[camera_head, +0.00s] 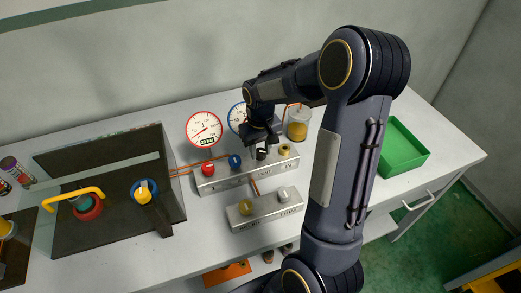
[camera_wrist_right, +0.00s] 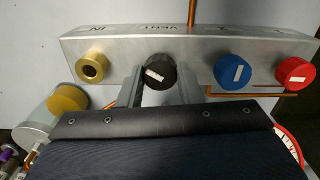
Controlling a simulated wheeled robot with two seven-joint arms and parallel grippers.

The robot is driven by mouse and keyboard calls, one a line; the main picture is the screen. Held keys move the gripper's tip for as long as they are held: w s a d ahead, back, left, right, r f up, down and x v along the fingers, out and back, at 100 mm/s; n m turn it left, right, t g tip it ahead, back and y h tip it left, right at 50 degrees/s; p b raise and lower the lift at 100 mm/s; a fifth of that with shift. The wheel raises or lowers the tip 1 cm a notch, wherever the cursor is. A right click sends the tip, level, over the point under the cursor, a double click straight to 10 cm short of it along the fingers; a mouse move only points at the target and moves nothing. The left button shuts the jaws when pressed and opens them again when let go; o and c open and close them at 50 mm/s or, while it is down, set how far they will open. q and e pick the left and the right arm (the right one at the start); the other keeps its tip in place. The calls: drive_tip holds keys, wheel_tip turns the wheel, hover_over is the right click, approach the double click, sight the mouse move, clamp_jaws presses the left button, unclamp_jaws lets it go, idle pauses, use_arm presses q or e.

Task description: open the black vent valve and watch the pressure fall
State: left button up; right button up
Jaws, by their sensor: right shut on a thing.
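The black vent valve knob (camera_head: 262,153) sits on the long metal block (camera_head: 222,184), between the blue knob (camera_head: 235,162) and the brass fitting (camera_head: 285,149). In the right wrist view the black knob (camera_wrist_right: 159,72) has a white mark that lies slightly tilted. My right gripper (camera_wrist_right: 159,88) has one finger on each side of the knob and is shut on it. The red-rimmed gauge (camera_head: 203,128) stands behind the block; its exact reading is too small to tell. The blue-rimmed gauge (camera_head: 236,115) is partly hidden by my right arm. My left gripper is out of view.
The red knob (camera_head: 208,169) is at the block's left end. A shorter metal block (camera_head: 265,211) stands in front. A jar with a yellow top (camera_head: 298,122) is behind right. A green tray (camera_head: 403,148) lies right; a dark case with a clear panel (camera_head: 100,190) stands left.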

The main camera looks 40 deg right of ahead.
sight(260, 151)
drive_tip(key=n, duration=0.4)
drive_tip(key=shift+n, duration=0.4)
drive_tip(key=shift+b, duration=0.3)
drive_tip(key=o, duration=1)
wheel_tip(260, 151, up, 8)
drive_tip(key=shift+f, duration=0.2)
drive_tip(key=shift+r, duration=0.1)
